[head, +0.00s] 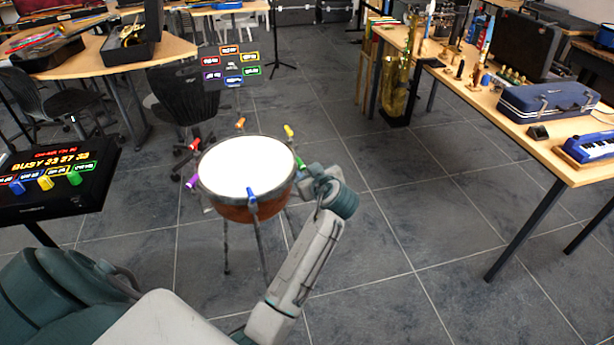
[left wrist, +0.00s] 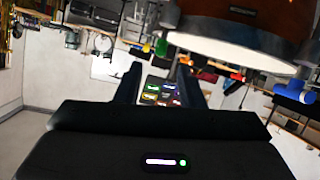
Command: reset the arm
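My left arm reaches in from the lower left, and its gripper (head: 310,180) is beside the right rim of a round drum (head: 246,168) in the head view. The fingertips are hard to make out there. In the left wrist view the two dark fingers of my left gripper (left wrist: 159,72) stand apart with nothing between them. That view is upside down, and the drum (left wrist: 250,45) fills its upper right. I cannot tell whether the gripper touches the drum. My right gripper is in neither view.
The drum has coloured pegs around its rim, including a blue peg (head: 252,195). A dark panel with coloured knobs (head: 58,180) stands at the left. A display with coloured labels (head: 231,68) is behind the drum. An instrument table (head: 572,168) is at the right. Tiled floor (head: 425,205) between is clear.

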